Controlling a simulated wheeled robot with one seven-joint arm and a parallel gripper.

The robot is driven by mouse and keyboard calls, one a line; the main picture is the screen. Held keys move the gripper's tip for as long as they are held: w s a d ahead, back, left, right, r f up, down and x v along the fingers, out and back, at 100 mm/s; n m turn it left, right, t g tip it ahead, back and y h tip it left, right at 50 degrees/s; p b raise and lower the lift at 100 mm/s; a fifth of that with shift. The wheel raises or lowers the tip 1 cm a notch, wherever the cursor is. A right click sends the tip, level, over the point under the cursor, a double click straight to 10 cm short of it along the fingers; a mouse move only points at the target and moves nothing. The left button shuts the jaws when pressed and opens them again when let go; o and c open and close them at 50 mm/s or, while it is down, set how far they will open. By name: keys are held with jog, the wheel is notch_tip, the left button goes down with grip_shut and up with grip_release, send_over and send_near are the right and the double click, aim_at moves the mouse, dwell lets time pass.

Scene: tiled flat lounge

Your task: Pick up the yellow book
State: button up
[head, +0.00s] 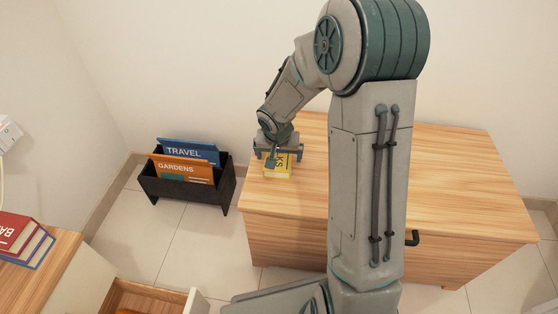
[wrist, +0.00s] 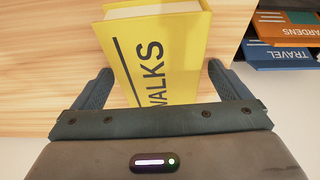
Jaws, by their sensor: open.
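The yellow book (head: 284,168) lies on the wooden cabinet top (head: 450,190), near its left end. In the wrist view the yellow book (wrist: 168,48) shows its cover with dark "WALKS" lettering and a pale page edge. My gripper (head: 277,158) is over the book in the head view, partly hiding it. In the wrist view my gripper (wrist: 158,85) is open, with one finger on each side of the book's near end. The left finger is close to the book's side and the right finger stands a little apart. I cannot tell whether either touches it.
A black magazine rack (head: 190,190) with a blue "TRAVEL" book (head: 190,150) and an orange "GARDENS" book (head: 183,169) stands on the floor left of the cabinet. Red and blue books (head: 22,238) lie on a wooden surface at far left. A wall (head: 220,60) is behind.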

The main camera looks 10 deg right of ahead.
jog(key=shift+r, duration=0.1)
jog(key=c, duration=1.2)
jog(key=shift+c, duration=0.2)
